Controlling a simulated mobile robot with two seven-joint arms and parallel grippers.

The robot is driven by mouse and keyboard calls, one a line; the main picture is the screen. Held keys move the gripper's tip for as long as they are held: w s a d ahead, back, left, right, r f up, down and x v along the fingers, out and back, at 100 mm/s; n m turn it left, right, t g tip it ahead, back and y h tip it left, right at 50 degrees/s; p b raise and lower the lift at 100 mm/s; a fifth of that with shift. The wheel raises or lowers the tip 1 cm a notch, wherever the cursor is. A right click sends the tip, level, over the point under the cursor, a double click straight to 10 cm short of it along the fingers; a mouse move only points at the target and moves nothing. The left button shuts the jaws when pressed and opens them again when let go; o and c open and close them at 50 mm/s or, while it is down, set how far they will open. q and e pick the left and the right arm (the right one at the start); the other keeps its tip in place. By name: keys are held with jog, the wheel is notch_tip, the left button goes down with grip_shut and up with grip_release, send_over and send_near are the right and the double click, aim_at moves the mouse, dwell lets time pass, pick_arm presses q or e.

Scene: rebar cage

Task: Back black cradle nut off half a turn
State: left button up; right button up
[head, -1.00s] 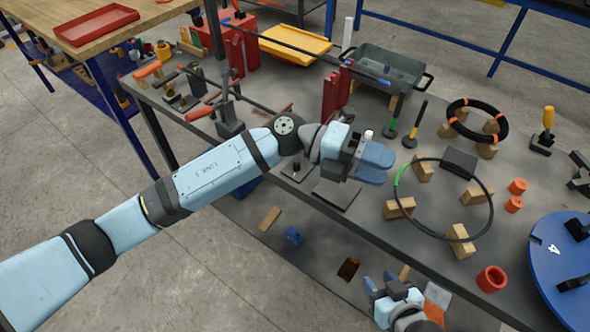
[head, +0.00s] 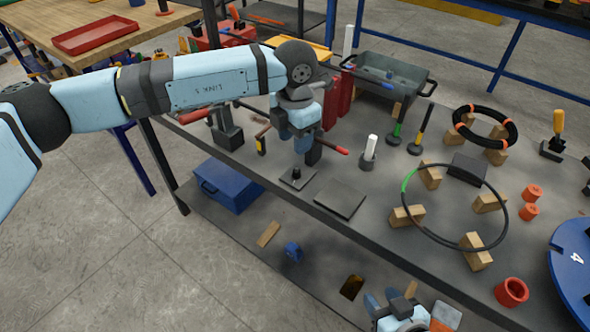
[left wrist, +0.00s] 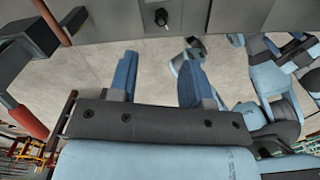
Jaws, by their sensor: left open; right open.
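A small black knob (head: 297,172), which may be the black cradle nut, stands on a small dark square plate (head: 291,184) near the bench's front edge. It also shows at the top of the left wrist view (left wrist: 161,17). My left gripper (head: 303,143) points down above and just beyond the knob, apart from it. In the left wrist view its two blue fingers (left wrist: 158,78) are spread with nothing between them. My right gripper (head: 392,300) is low at the bottom edge of the head view, in front of the bench, partly cut off; nothing shows in it.
A rod with a red tip (head: 337,149) lies close behind my left gripper. A bare dark plate (head: 340,198) and a white-topped holder (head: 370,153) are to the right. A ring on wooden blocks (head: 410,215) lies farther right. A blue toolbox (head: 228,186) is on the lower shelf.

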aim_at(295, 171)
pick_arm(q)
notch_tip(295, 171, down, 10)
jog(key=shift+r+b, duration=0.15)
jog(key=shift+b, duration=0.3)
jog(key=shift+c, duration=0.4)
grip_shut()
